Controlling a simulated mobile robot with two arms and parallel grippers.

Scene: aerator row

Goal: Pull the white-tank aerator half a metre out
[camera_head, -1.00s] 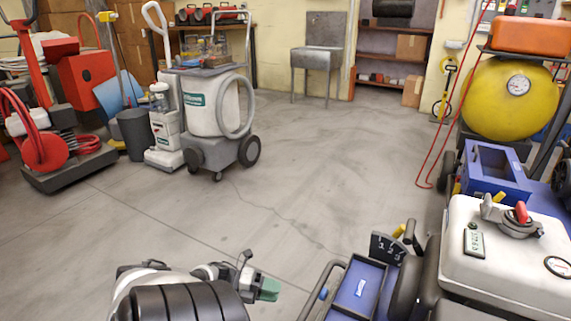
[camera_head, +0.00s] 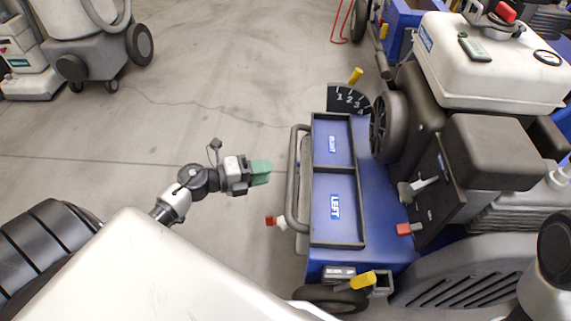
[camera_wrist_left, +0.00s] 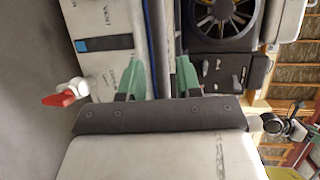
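The white-tank aerator has a blue chassis (camera_head: 385,215), a white tank (camera_head: 490,62) on top, a dark engine and a blue tray marked "LEFT" and "RIGHT". A dark grey handle bar (camera_head: 291,185) runs along its side facing my left gripper. My left gripper (camera_head: 262,172), with green fingertips, is beside the bar at about mid-length. In the left wrist view, its fingers (camera_wrist_left: 158,78) are open, with the bar (camera_wrist_left: 159,40) running across the gap between them and clear space on both sides. Whether the bar lies at fingertip depth is hard to tell.
A red-handled valve (camera_head: 273,220) and yellow lever (camera_head: 362,281) stick out near the aerator's lower end. Another blue machine (camera_head: 400,25) stands close behind it. A grey wheeled vacuum (camera_head: 85,50) stands at far left. The floor between (camera_head: 215,105) is clear.

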